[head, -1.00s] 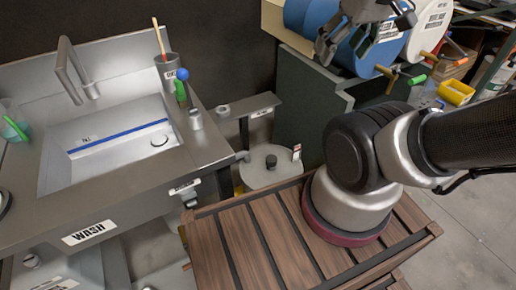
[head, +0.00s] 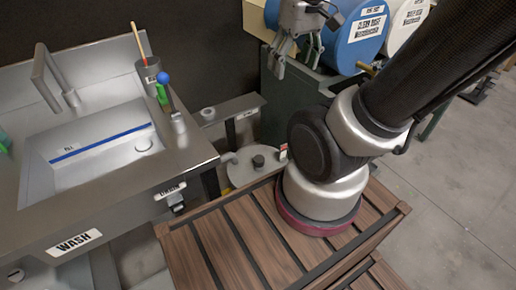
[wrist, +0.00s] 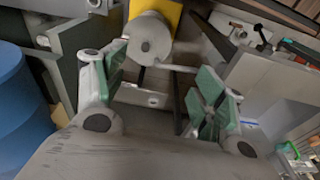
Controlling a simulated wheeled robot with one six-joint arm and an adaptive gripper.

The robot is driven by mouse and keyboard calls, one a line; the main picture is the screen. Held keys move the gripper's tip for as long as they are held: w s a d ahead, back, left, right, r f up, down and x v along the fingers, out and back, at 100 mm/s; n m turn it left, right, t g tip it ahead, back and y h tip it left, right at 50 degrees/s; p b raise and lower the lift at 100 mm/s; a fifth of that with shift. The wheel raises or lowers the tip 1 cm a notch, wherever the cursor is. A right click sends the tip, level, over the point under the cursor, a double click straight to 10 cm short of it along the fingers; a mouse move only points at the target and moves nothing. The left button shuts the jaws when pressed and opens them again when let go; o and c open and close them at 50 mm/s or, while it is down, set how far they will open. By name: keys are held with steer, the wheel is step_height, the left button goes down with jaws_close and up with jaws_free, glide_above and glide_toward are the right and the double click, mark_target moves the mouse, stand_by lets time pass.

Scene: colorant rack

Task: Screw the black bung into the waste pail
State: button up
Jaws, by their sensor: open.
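The waste pail (head: 239,176) is a pale round-topped vessel in the head view, between the sink bench and my wooden-slatted deck. A black bung (head: 258,161) shows as a short dark knob at the middle of its lid; I cannot tell how deep it sits. In the wrist view, a pale round top that looks like the pail (wrist: 150,25) is at upper centre, with a small knob-like spot on it. My gripper (head: 291,58) is above and beyond the pail in the head view, apart from it. Its green-padded fingers (wrist: 162,65) are spread and empty in the wrist view.
A steel sink bench (head: 100,150) labelled WASH stands left. A narrow shelf (head: 230,108) is behind the pail. Blue and white drums (head: 360,30) lie on a dark green stand (head: 285,85) at the back right. Open floor lies at right.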

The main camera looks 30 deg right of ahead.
steer(key=w+d+f+g, duration=0.1)
steer(key=w+f+g, duration=0.4)
steer(key=f, duration=0.5)
steer(key=n+t, duration=0.3)
steer(key=n, duration=0.5)
glide_above(258, 159)
step_height(258, 159, down, 41)
steer(key=shift+s+d+r, duration=0.15)
steer(key=shift+r, duration=0.05)
steer(key=shift+w, duration=0.25)
step_height(258, 159, down, 8)
steer(key=shift+r, duration=0.1)
steer(key=shift+c, duration=0.3)
